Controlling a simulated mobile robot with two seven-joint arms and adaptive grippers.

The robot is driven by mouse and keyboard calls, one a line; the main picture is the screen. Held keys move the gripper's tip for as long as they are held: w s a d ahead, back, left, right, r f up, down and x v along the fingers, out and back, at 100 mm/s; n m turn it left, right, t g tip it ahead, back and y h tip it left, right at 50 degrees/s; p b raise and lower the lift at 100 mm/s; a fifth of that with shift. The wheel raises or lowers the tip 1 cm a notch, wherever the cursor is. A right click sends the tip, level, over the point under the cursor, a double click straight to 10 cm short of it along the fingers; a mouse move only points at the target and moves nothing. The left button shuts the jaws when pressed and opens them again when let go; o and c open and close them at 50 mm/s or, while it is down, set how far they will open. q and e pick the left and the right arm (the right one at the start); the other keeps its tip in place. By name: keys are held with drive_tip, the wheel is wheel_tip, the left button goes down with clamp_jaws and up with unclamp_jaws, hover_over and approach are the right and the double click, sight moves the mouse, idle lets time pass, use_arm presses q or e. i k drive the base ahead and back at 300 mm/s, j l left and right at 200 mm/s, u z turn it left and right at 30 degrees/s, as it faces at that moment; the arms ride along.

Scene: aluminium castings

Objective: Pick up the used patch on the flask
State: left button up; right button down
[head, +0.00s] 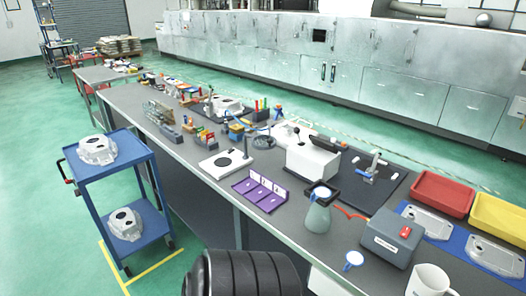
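The flask (317,218) is a grey-green cone standing upright on the dark workbench, right of centre in the head view. A dark square-edged piece sits on its top. A pale, bluish-white round patch (321,192) lies on that top, face up. A similar pale disc with a blue edge (353,258) is on the bench nearer the front edge, to the right of the flask. Neither of my grippers is in the head view.
A grey box (389,240) and a white mug (430,281) stand right of the flask. A red hose-like piece (349,213) lies close by. A purple holder (260,193) and a white device (312,161) are to its left and behind. Red (443,193) and yellow (501,217) trays are at far right.

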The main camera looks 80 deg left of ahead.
sight(324, 192)
drive_tip(key=u, duration=2.05)
drive_tip(key=i+j+z, duration=0.15)
drive_tip(key=j, duration=0.2)
drive_tip(key=i+j+z, duration=0.1)
drive_tip(key=j, duration=0.25)
